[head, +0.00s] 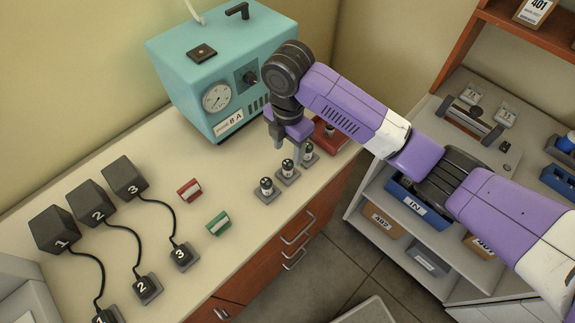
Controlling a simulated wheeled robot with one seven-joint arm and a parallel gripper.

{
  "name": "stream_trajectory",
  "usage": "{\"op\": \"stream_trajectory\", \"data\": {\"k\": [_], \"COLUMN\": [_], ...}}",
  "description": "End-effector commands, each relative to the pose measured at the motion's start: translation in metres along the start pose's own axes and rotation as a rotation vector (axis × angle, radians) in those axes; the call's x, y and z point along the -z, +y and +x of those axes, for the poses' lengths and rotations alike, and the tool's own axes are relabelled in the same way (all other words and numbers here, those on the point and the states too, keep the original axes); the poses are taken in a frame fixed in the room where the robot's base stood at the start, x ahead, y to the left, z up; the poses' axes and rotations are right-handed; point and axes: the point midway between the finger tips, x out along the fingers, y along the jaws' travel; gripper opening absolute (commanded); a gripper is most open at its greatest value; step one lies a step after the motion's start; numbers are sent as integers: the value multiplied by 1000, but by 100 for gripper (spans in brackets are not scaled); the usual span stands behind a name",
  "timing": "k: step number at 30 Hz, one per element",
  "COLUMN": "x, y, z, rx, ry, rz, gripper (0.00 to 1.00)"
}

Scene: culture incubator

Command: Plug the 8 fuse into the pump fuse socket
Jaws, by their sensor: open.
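The teal pump (195,85) stands at the back of the counter, with a dial and a label ending in "8 A". A black square fitting (201,53) on its top looks like the fuse socket. Three small fuses with dark tops stand on grey holders in front of it: a near one (266,187), a middle one (288,169) and a far one (308,152). Their numbers are too small to read. My gripper (293,150) is open, pointing down close to the middle and far fuses. I cannot tell whether it touches either.
A red tray (345,143) with an upright piece (329,130) lies partly behind my gripper. Numbered black boxes (91,201) with cabled plugs stand left. Red (190,190) and green (218,223) blocks lie mid-counter. Shelves (450,222) stand right, beyond open floor.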

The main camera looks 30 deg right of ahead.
Motion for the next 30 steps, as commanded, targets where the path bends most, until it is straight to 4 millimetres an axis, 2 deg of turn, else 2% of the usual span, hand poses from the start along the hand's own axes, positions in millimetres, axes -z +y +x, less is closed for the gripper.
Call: {"op": "stream_trajectory", "data": {"k": [5,11,24,30], "x": [0,0,1,1], "y": [0,0,0,1], "z": [3,17,73,88], "rx": [-1,-1,-1,-2], "ry": [1,1,2,2], "rz": [1,1,1,2], "gripper": [53,53,53,53]}}
